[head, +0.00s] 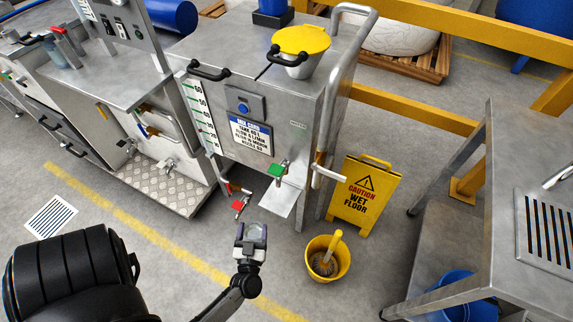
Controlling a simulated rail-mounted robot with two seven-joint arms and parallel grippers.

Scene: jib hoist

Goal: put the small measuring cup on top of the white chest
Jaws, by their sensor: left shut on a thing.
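My left gripper (251,243) is at the lower middle of the head view, above the grey floor and in front of the steel tank. It is shut on a small, clear greyish cup (257,231), which looks like the small measuring cup. The fingers hide part of the cup, and its markings are too small to read. I cannot make out a white chest in this view. My right gripper is not in view.
The steel tank (252,95) has a yellow-lidded funnel (301,40) on top and valves below. A yellow caution sign (364,194) and yellow bucket (327,258) stand to the right. A steel table (540,130) is at far right. Open floor lies left of the gripper.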

